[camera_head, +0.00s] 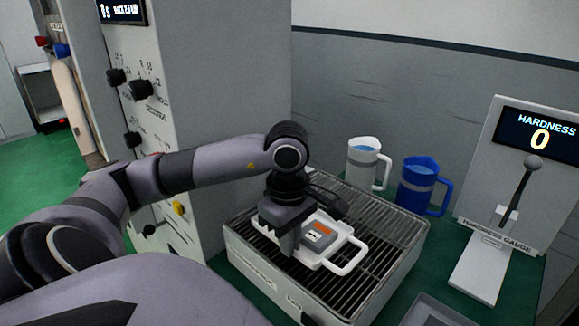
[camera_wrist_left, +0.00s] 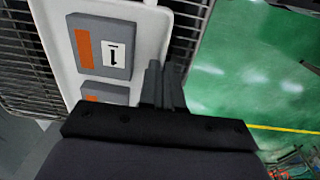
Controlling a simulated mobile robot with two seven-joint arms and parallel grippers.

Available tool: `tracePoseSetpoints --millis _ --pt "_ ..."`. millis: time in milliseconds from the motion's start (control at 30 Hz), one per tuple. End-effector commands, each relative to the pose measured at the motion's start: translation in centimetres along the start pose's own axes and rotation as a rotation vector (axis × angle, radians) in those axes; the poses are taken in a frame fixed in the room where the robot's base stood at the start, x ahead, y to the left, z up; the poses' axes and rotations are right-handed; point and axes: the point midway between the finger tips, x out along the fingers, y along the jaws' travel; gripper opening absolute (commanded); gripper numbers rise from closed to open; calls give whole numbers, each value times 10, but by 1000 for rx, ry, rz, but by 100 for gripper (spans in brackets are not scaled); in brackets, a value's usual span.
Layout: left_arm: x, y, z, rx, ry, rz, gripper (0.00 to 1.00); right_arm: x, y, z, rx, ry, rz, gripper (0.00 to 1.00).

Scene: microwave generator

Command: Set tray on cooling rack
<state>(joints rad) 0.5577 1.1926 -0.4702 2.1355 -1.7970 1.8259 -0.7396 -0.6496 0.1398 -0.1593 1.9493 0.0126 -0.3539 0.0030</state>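The white tray (camera_head: 326,262) has a loop handle at its right end and carries grey blocks with orange stripes. It is over the cooling rack (camera_head: 385,262), a pale box topped with a dark wire grate; I cannot tell whether it rests on the wires or hangs just above. My left gripper (camera_head: 292,243) points down at the tray's near side. In the left wrist view its fingers (camera_wrist_left: 164,86) are close together at the edge of the tray (camera_wrist_left: 150,40), seemingly shut on its rim; the exact contact is hidden. My right gripper is not in view.
A white jug (camera_head: 362,165) and a blue jug (camera_head: 415,185) stand behind the rack. A hardness gauge (camera_head: 510,190) reading 0 stands at right. A tall grey machine with knobs (camera_head: 150,100) stands at left, close to my arm. Another tray-like thing (camera_head: 428,312) shows at the bottom edge.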

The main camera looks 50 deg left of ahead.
Motion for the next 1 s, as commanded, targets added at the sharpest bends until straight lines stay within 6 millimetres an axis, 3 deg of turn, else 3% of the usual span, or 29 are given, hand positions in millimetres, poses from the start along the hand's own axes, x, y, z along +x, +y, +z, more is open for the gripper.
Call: tracePoseSetpoints --millis 267,367,400,800,1000 --pt "2 1 0 -1 0 4 0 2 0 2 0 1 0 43" --pt "2 0 0 0 0 0 27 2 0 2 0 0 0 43" --pt "2 0 0 0 0 0 29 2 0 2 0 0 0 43" --pt "-4 1 0 0 0 2 29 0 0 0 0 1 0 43" --pt "-31 1 0 0 -1 7 29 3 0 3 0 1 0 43"
